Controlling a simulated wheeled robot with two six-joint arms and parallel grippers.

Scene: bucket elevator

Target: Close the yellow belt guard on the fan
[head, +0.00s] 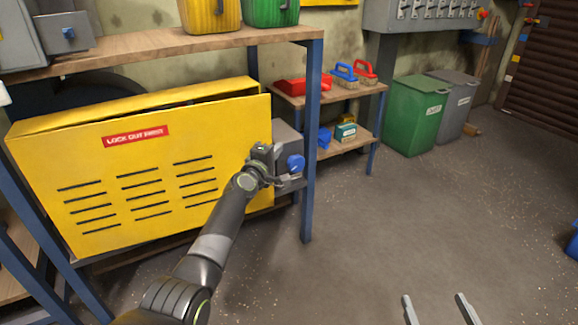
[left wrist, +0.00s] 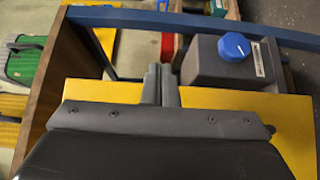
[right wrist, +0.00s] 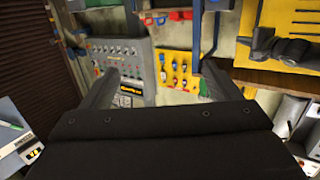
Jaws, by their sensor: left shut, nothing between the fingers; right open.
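The yellow belt guard (head: 130,180), with dark slots and a red lock-out label (head: 136,136), stands under the shelf at the left. A dark gap shows behind its top edge. The fan behind it is mostly hidden. My left gripper (head: 266,162) is shut and empty at the guard's right edge. In the left wrist view its fingers (left wrist: 161,80) are together over the yellow panel (left wrist: 225,98); I cannot tell whether they touch it. My right gripper (head: 437,308) is open and empty over the floor at the bottom; its spread fingers show in the right wrist view (right wrist: 160,82).
A grey box with a blue knob (head: 295,163) is right beside my left gripper. A blue shelf post (head: 311,130) stands just right of it. A wooden shelf (head: 150,52) runs above the guard. A green bin (head: 414,112) stands farther back.

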